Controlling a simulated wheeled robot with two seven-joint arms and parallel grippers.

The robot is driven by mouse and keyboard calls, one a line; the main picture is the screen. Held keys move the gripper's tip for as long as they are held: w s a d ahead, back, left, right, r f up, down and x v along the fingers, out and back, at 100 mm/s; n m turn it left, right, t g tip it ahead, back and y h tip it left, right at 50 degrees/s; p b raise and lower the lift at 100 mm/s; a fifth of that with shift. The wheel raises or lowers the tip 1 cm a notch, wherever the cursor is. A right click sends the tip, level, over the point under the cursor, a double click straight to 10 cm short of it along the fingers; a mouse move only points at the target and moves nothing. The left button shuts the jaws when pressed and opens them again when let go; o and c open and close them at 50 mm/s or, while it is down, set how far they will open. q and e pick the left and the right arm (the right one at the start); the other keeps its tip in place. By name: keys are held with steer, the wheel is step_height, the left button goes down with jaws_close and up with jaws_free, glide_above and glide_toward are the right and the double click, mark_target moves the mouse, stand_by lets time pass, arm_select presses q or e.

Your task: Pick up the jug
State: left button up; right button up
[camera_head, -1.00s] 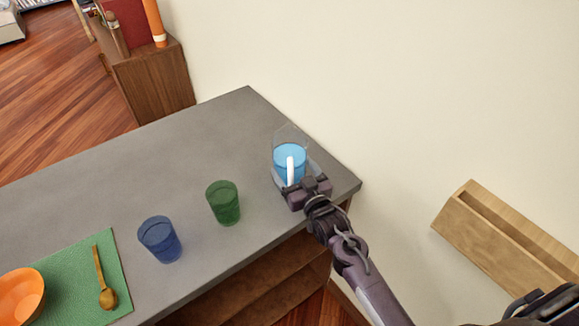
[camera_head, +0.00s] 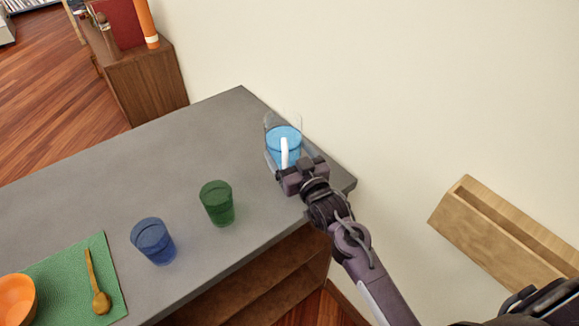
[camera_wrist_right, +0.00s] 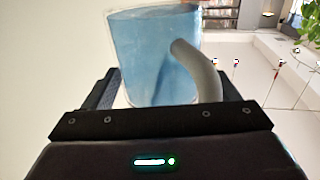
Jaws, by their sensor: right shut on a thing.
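The jug (camera_head: 283,138) is clear with blue liquid inside and a white handle facing me. It is at the far right corner of the grey counter in the head view. My right gripper (camera_head: 288,165) is shut on the jug from the handle side. In the right wrist view the jug (camera_wrist_right: 150,60) stands between the two dark fingers (camera_wrist_right: 165,100), with its handle curving down toward the palm. Whether the jug's base touches the counter is hidden by the gripper. My left gripper is not in view.
A green glass (camera_head: 217,204) and a blue glass (camera_head: 153,241) stand on the counter (camera_head: 130,175) left of the jug. A green mat (camera_head: 70,275) holds an orange bowl (camera_head: 15,298) and a wooden spoon (camera_head: 96,283). A wooden wall shelf (camera_head: 500,235) is at the right.

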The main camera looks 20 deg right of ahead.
step_height(320, 180, up, 15)
steer(key=b, duration=0.2)
steer(key=shift+f, duration=0.15)
stand_by(0.8)
